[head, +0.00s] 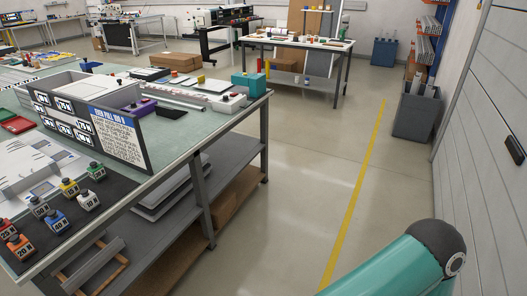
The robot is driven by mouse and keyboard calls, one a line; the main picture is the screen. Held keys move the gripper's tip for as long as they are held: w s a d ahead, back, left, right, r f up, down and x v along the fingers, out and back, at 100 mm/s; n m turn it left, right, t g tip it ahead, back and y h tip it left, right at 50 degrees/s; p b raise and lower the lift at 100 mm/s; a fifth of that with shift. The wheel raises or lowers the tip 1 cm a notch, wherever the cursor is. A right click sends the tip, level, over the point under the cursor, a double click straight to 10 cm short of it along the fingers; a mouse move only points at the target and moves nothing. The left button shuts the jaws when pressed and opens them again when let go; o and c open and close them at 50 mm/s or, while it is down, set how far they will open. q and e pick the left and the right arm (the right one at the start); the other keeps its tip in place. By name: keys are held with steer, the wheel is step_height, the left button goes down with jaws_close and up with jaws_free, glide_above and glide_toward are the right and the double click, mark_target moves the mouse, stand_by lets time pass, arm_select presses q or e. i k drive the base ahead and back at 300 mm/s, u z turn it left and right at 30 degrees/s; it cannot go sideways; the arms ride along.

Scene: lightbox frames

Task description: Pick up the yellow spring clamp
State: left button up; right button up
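I cannot pick out a clear yellow spring clamp in the head view. On the dark mat at the near left of the workbench, a small yellow labelled piece with a dark top (69,187) stands among similar pieces. It is too small to tell whether it is a clamp. Neither gripper is in view.
The green-topped workbench (190,134) fills the left side. A sign panel (118,138) stands behind the pieces. A teal box (248,84) sits at the bench's far corner. Open floor (290,200) with a yellow line (352,205) lies right of it. A grey bin (416,113) stands by the right wall.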

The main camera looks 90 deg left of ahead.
mark_target(71, 190)
steer(key=z, duration=0.55)
steer(key=i, duration=0.2)
steer(key=u, duration=2.9)
steer(key=i, duration=0.15)
steer(key=u, duration=1.2)
steer(key=k, duration=0.4)
steer(key=u, duration=0.35)
steer(key=i, duration=1.65)
steer(key=z, duration=0.35)
